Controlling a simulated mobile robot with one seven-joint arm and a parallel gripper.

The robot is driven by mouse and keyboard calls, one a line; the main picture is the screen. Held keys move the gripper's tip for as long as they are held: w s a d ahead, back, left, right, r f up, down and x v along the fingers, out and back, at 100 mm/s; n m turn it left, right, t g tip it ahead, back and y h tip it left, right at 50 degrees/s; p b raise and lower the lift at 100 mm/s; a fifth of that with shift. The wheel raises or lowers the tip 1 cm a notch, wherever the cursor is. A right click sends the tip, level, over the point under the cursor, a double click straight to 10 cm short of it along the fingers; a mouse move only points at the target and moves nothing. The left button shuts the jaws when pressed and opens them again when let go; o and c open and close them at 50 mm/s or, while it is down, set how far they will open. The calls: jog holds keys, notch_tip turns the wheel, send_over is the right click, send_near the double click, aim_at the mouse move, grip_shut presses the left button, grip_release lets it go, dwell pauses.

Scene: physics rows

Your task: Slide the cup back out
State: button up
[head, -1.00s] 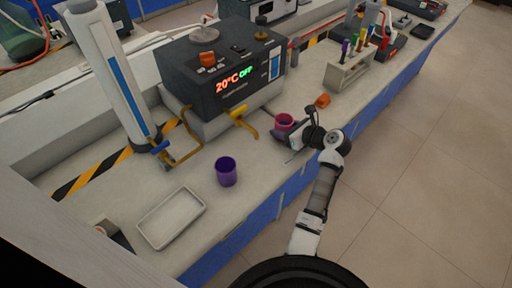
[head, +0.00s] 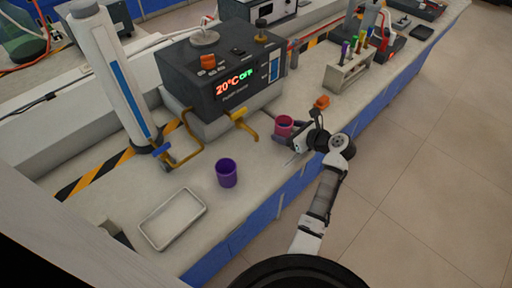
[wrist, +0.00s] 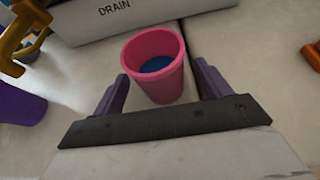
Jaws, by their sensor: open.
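A pink cup (wrist: 158,68) with something blue inside stands upright on the bench. It also shows in the head view (head: 284,125), in front of the machine. My gripper (wrist: 160,86) is open, with one purple finger on each side of the pink cup. Gaps show between the fingers and the cup wall, wider on the right. A purple cup (head: 227,172) stands upright on the bench to the left. Part of it shows at the left edge of the wrist view (wrist: 18,104).
The machine (head: 225,75) with a temperature display stands behind the cups, its yellow tap (head: 241,118) sticking out. A white tray (head: 173,218) lies at the front left. An orange object (head: 322,102) and a tube rack (head: 348,70) are to the right.

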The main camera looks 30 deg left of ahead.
jog(key=shift+s+d+r+p, duration=0.2)
jog(key=shift+d+r+p, duration=0.2)
jog(key=shift+d, duration=0.15)
jog(key=shift+s+d, duration=0.1)
jog(key=shift+d, duration=0.15)
jog(key=shift+v, duration=2.7)
